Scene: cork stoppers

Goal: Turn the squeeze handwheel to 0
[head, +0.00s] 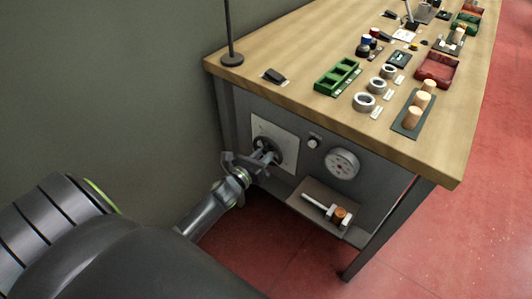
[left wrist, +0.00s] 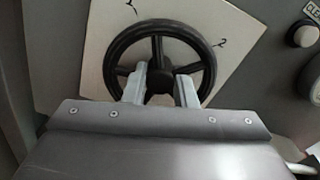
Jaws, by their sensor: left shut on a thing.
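The squeeze handwheel (left wrist: 158,29) is a black spoked wheel in front of a pale square plate (left wrist: 102,30) with small dark marks on it. In the head view the handwheel (head: 276,146) is on the bench's front panel, partly hidden by my gripper. My left gripper (left wrist: 160,88) has its two pale fingers on either side of the wheel's hub, shut on the handwheel. It also shows in the head view (head: 265,157), reaching the wheel from the lower left. My right gripper is not in view.
A button (head: 313,142) and a round gauge (head: 342,163) sit right of the wheel. A shelf (head: 309,189) below holds a mallet-like tool (head: 327,208). The wooden bench top (head: 300,60) carries a green tray (head: 337,77), rings and corks. Red floor is free at right.

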